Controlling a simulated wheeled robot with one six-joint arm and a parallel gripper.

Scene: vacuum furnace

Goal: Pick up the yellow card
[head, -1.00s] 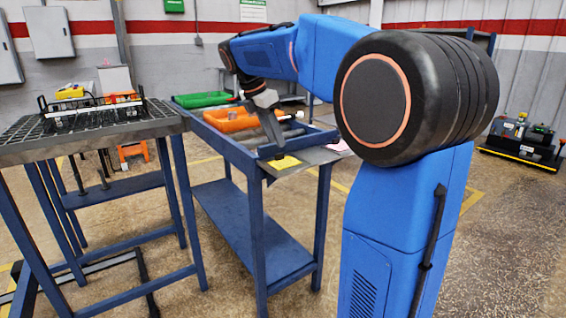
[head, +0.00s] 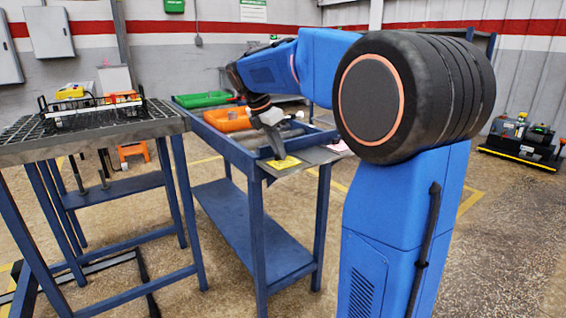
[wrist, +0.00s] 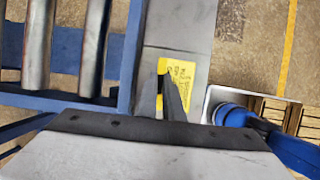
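The yellow card (head: 286,164) lies flat on a grey plate (head: 310,157) at the near end of the blue cart. It also shows in the wrist view (wrist: 187,72), with dark print and partly covered by my fingers. My gripper (head: 278,156) points down at the card, tilted, its fingertips at or just above it. In the wrist view, my gripper (wrist: 160,80) has two dark fingers over the card's left part, with a narrow yellow gap between them. I cannot tell whether the tips touch the card.
The blue cart (head: 229,154) holds an orange bin (head: 226,120), a green bin (head: 203,99) and grey cylinders, also in the wrist view (wrist: 92,45). A grated table (head: 95,140) stands left.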

